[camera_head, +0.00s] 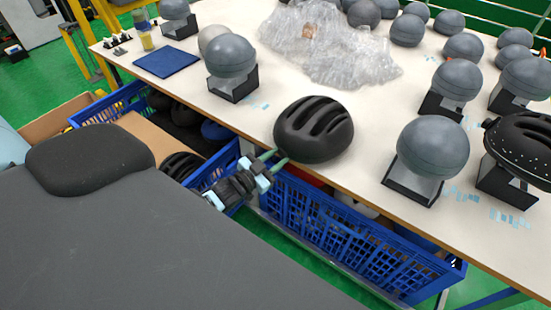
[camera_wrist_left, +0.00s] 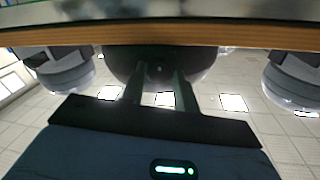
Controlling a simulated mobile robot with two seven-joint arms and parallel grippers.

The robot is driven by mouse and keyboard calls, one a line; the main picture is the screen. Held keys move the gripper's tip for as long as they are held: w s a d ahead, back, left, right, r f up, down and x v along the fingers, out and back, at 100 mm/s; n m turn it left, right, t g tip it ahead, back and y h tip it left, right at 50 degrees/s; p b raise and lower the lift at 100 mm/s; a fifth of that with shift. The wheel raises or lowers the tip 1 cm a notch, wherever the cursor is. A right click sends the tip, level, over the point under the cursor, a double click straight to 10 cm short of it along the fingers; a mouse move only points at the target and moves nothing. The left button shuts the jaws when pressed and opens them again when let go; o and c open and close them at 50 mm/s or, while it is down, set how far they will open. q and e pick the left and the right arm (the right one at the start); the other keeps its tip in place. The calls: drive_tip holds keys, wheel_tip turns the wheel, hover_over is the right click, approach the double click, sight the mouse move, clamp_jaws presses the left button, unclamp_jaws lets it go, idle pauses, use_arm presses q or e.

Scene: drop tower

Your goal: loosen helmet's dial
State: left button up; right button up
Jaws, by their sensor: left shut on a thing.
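A black vented helmet (camera_head: 314,130) sits on the table near its front edge. My left gripper (camera_head: 273,158) reaches it from the front left, with its greenish fingertips at the helmet's lower rim. In the left wrist view the picture is upside down, and the dark helmet (camera_wrist_left: 160,58) shows between and behind the two fingers (camera_wrist_left: 158,82). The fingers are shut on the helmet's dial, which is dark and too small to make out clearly. My right gripper is in neither view.
The table (camera_head: 375,165) has grey spheres on black stands, one (camera_head: 432,147) right of the helmet and another (camera_head: 230,55) behind left. Clear plastic wrap (camera_head: 330,45) lies behind. Blue crates (camera_head: 335,225) stand below the table edge.

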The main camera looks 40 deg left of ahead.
use_arm(q)
drive_tip(key=o, duration=1)
drive_tip(key=shift+s+a, duration=0.25)
drive_tip(key=shift+s, duration=1.05)
drive_tip(key=shift+s+a, duration=0.25)
drive_tip(key=shift+s, duration=1)
drive_tip(key=shift+s+a, duration=0.25)
drive_tip(key=shift+s, duration=1.05)
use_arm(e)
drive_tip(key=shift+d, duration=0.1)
use_arm(q)
drive_tip(key=s+d+f+n+g, duration=0.1)
drive_tip(key=s+d+f+g, duration=0.2)
drive_tip(key=s, duration=0.6)
drive_tip(key=s+d+f+n+g+y+p, duration=0.1)
drive_tip(key=s+d+f+g, duration=0.2)
drive_tip(key=s+d, duration=0.3)
drive_tip(key=s+d+f+n+g, duration=0.1)
drive_tip(key=s+d+f, duration=0.3)
drive_tip(key=s, duration=0.9)
drive_tip(key=shift+d+f+g+p, duration=0.1)
drive_tip(key=shift+d+g+p, duration=0.2)
drive_tip(key=shift+d+g, duration=0.55)
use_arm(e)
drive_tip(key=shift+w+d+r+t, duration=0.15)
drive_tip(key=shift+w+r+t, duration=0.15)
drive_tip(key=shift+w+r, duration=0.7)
